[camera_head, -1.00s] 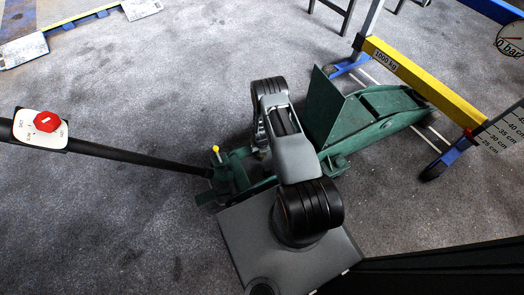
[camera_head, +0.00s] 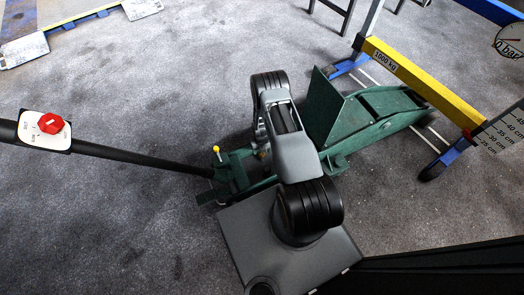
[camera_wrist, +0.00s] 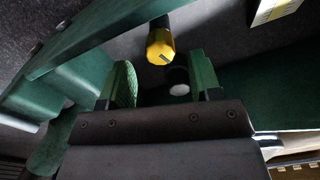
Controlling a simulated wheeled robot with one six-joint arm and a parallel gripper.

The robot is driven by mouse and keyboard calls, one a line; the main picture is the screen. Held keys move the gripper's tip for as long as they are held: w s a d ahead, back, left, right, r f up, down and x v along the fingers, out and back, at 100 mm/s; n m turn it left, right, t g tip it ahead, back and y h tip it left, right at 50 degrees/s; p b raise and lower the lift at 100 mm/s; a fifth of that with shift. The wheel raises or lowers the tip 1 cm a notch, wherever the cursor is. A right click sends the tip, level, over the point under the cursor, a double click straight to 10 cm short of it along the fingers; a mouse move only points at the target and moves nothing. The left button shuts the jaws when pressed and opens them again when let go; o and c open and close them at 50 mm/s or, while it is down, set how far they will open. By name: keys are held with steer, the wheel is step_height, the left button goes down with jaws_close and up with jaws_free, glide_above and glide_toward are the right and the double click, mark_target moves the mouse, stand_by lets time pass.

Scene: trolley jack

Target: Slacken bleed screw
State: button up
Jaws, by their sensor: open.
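The green trolley jack (camera_head: 385,108) stands on the grey floor, with its long black handle (camera_head: 140,157) reaching left. A yellow-tipped part (camera_head: 216,149) stands up near the handle's foot. In the wrist view a yellow faceted cap (camera_wrist: 160,46) with a dark slot lies just beyond my gripper (camera_wrist: 163,76). A pale round end (camera_wrist: 179,89) shows between the fingers. I cannot tell for certain which part is the bleed screw. My gripper is open, with green-faced fingers apart and nothing visibly held. In the head view my arm hides it.
A red knob (camera_head: 51,123) sits on a white plate on the handle. A yellow beam marked 1000 kg (camera_head: 425,82) on blue wheeled feet stands at the right. A pressure dial (camera_head: 510,39) is at top right. Open floor lies left of the jack.

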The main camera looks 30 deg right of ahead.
step_height(320, 180, up, 11)
steer(key=p, duration=0.3)
steer(key=shift+f, duration=0.15)
